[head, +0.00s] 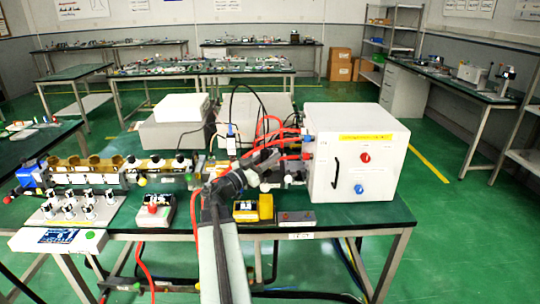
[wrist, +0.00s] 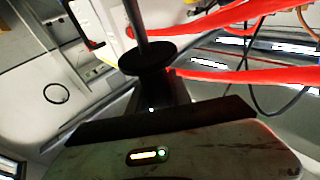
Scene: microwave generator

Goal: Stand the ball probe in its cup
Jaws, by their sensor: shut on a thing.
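My gripper (wrist: 158,98) is shut on the black handle of a probe (wrist: 147,58) in the wrist view. The handle has a round black flange, and a grey rod (wrist: 139,18) runs from it to the top edge of the picture. The ball end is out of that view. In the head view my arm reaches forward over the near table, its dark wrist (head: 230,183) in front of red cables. The probe is hard to make out there. I cannot pick out the cup in either view.
A white box (head: 378,175) with red and blue knobs stands right of my wrist. Red cables (head: 270,135) loop from its left side, close to my gripper. A yellow block (head: 265,205) and a small box with a red button (head: 155,211) sit at the table's front.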

